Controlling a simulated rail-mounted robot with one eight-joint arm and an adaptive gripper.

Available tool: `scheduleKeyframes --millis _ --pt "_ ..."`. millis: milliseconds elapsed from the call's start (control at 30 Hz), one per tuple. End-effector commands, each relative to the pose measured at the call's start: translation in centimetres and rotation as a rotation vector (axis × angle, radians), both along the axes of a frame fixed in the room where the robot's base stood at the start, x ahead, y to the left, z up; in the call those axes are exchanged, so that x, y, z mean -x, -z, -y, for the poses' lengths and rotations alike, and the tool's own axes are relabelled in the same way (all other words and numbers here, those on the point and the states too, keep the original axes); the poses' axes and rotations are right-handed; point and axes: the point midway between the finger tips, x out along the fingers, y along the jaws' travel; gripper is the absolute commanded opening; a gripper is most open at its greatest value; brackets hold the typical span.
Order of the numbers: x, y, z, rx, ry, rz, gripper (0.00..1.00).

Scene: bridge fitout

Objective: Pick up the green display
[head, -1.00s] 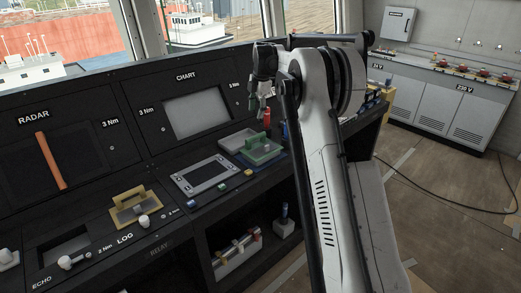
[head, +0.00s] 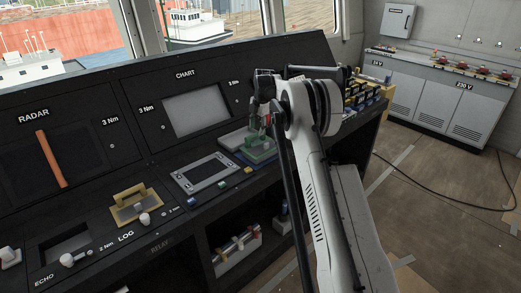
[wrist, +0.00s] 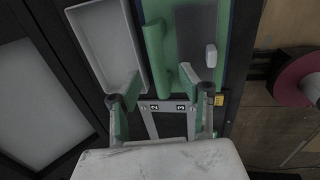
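The green display (head: 262,154) lies on the console right of the grey framed screen, partly hidden by my arm. In the wrist view the green display (wrist: 183,12) shows a dark panel, a white knob and a raised green bar handle (wrist: 157,50). My gripper (head: 262,127) is above the display, pointing down. In the wrist view my gripper (wrist: 162,80) is open, its green-padded fingers spread to either side of the handle's near end. Whether either finger touches the handle cannot be told.
A grey tray (wrist: 107,45) lies close left of the display. A grey framed screen (head: 205,172) and a yellow handled display (head: 132,205) sit further left on the console. A red round object (wrist: 298,80) is at the right in the wrist view.

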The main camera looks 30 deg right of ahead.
Motion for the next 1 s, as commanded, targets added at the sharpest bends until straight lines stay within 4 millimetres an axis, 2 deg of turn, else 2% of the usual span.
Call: scheduleKeyframes --millis 167,400,667,1000 --pt "-0.4 1.3 -0.1 0.0 0.0 0.0 0.39" --pt "-1.1 4.4 -0.3 0.0 0.0 0.0 0.39" --pt "-1.2 5.0 -0.3 0.0 0.0 0.0 0.39" --pt "-1.2 5.0 -0.3 0.0 0.0 0.0 0.0"
